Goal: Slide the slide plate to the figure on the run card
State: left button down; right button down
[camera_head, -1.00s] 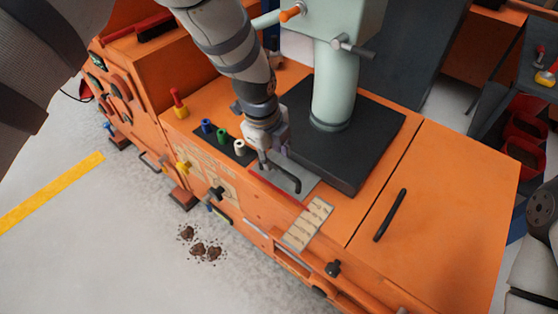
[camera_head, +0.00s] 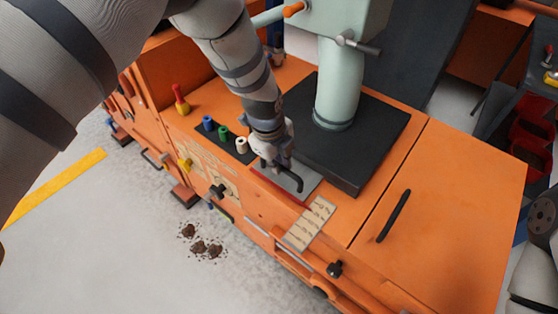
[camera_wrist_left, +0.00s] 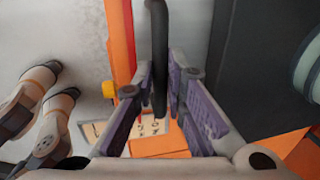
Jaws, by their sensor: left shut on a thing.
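The slide plate (camera_head: 311,181) is a flat grey plate with a red front edge, set in the orange machine top beside a black block. A bent black handle (camera_head: 297,184) stands over it. My left gripper (camera_head: 275,163) is low over the plate, shut on this handle. In the left wrist view the dark handle (camera_wrist_left: 160,55) runs between the purple-padded fingers (camera_wrist_left: 157,98). A cream strip with marks (camera_head: 310,224) lies to the front right of the plate; its figures are too small to read. My right gripper is out of view.
Blue, green and white pegs (camera_head: 223,132) stand left of my gripper. A pale green column (camera_head: 337,90) rises from the black block (camera_head: 365,150) behind. A black bar (camera_head: 394,215) lies on the orange top at right. Dark crumbs (camera_head: 200,246) lie on the floor.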

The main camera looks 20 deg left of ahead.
pick_arm(q)
jog(key=shift+s+a+r+p, duration=0.2)
jog(key=shift+s+p, duration=0.1)
jog(key=shift+s, duration=0.25)
jog(key=shift+s+a+r+p, duration=0.1)
jog(key=shift+s+a+p, duration=0.15)
jog(key=shift+s, duration=0.25)
jog(key=shift+s+f, duration=0.1)
jog(key=shift+f, duration=0.2)
jog(key=c, duration=1.6)
grip_release()
jog(key=shift+c, duration=0.2)
jog(key=v, duration=1.2)
